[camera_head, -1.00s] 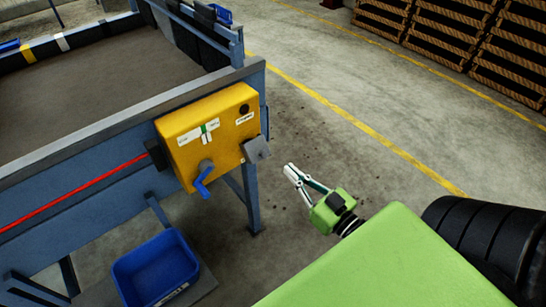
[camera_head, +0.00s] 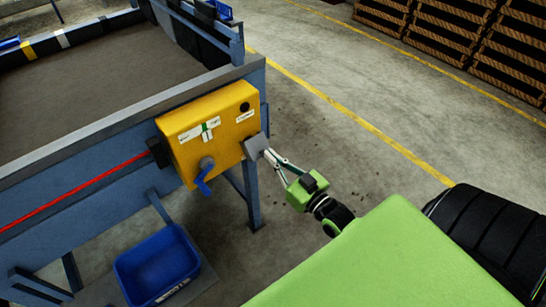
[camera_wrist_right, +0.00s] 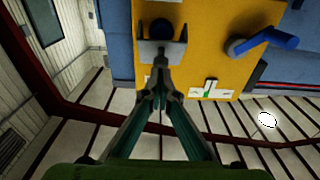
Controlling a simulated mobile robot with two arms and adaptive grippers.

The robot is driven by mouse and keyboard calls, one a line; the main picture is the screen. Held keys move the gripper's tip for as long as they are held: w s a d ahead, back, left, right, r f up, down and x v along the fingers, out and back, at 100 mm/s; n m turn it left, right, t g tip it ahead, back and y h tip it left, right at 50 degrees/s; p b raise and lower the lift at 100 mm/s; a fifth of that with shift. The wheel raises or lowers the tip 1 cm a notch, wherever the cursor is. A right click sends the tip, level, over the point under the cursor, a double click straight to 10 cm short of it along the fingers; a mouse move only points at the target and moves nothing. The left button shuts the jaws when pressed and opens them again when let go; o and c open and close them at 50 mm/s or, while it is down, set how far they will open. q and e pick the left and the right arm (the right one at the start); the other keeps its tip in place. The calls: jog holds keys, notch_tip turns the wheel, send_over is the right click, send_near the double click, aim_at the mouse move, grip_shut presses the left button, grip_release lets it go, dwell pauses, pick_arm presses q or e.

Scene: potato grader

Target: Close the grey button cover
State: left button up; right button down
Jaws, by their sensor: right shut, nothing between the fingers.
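The grey button cover (camera_head: 254,147) is at the lower right edge of the yellow control box (camera_head: 190,130). My right gripper (camera_head: 268,153) is shut and empty, its fingertips at the cover's outer side. In the right wrist view the fingertips (camera_wrist_right: 160,72) lie just below and in front of the grey cover (camera_wrist_right: 176,50); whether they touch it I cannot tell. A dark round part (camera_wrist_right: 161,28) shows beside the cover there. In the head view the fingertips overlap the cover's right edge. My left gripper is not in view.
A blue crank handle (camera_head: 203,180) sticks out of the box left of the cover. A blue bin (camera_head: 157,268) stands below. The blue machine frame (camera_head: 110,135) fills the left. Open floor lies to the right, with stacked wooden pallets (camera_head: 480,40) at the back.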

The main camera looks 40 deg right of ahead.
notch_tip(320, 180, down, 7)
jog(key=w+t+b, duration=0.1)
jog(key=w+b, duration=0.1)
jog(key=b, duration=0.6)
jog(key=shift+w, duration=0.2)
dwell(0.7)
jog(key=shift+a, duration=0.1)
dwell(0.5)
